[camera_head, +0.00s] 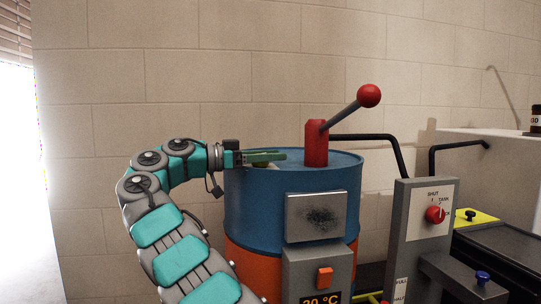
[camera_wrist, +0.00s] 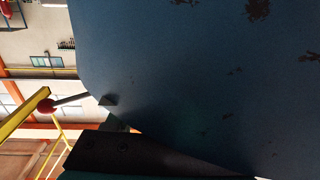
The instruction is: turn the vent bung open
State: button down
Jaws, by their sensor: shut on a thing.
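A blue and orange drum (camera_head: 290,208) stands in the middle of the head view. My gripper (camera_head: 268,156) reaches in from the left over the drum's top, with its green fingers lying nearly level. It is shut on the vent bung (camera_head: 262,165), a small pale yellowish piece at the left of the drum top, mostly hidden by the fingers. How far the bung is turned cannot be seen. In the wrist view the drum's blue, rust-flecked surface (camera_wrist: 200,70) fills most of the picture, and the bung cannot be made out there.
A red pump post (camera_head: 316,143) with a red-balled lever (camera_head: 369,96) rises from the drum top, right of my gripper. A black pipe (camera_head: 370,138) runs off to the right. A grey panel with a red SHUT/TANK knob (camera_head: 436,214) stands at right.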

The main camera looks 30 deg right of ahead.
jog(key=shift+r, duration=0.1)
jog(key=shift+c, duration=1.3)
grip_release()
jog(key=shift+a, duration=0.15)
jog(key=shift+w+a, duration=0.25)
jog(key=shift+a, duration=0.85)
jog(key=shift+w+a, duration=0.2)
jog(key=shift+a, duration=0.85)
jog(key=shift+w+a, duration=0.25)
jog(key=shift+a, duration=1.25)
